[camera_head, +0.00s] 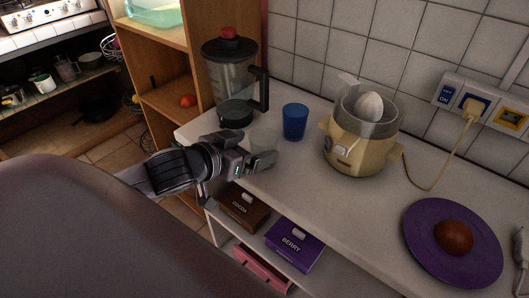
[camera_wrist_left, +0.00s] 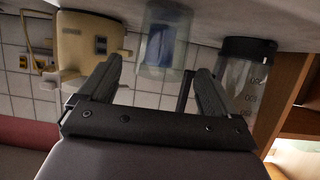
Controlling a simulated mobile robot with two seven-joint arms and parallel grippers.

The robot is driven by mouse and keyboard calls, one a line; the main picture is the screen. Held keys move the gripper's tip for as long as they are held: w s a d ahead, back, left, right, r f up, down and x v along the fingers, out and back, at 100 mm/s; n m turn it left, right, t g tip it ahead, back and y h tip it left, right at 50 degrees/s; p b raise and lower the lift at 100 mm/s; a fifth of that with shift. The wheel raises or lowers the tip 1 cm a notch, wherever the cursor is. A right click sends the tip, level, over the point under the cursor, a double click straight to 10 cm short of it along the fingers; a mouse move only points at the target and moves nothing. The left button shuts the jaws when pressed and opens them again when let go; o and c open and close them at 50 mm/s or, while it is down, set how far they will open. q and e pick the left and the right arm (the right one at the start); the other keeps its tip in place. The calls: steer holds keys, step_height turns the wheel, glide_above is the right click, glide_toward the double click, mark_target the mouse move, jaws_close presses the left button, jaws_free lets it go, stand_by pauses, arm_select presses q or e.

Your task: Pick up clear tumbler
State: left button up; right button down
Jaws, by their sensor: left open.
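The clear tumbler (camera_head: 265,138) stands on the white counter, faint and see-through, just beyond my left gripper (camera_head: 258,163). A blue cup (camera_head: 295,121) stands right behind it. In the left wrist view, which is upside down, the clear tumbler (camera_wrist_left: 170,58) is ahead of the open fingers of my left gripper (camera_wrist_left: 160,70), with the blue cup (camera_wrist_left: 163,46) showing through it. The fingers are apart and hold nothing. In the head view the gripper hides the tumbler's lower part. My right gripper is not in view.
A blender (camera_head: 232,85) stands left of the tumbler, and a cream juicer (camera_head: 355,143) stands to the right. A purple plate (camera_head: 425,250) with a round brown item (camera_head: 454,238) is at the far right. Cocoa (camera_head: 243,208) and berry (camera_head: 294,246) boxes sit below the counter's front edge.

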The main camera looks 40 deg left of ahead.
mark_target(272, 140)
arm_select(q)
steer(key=shift+x, duration=2.45)
steer(key=shift+a, duration=0.1)
steer(key=c, duration=1.1)
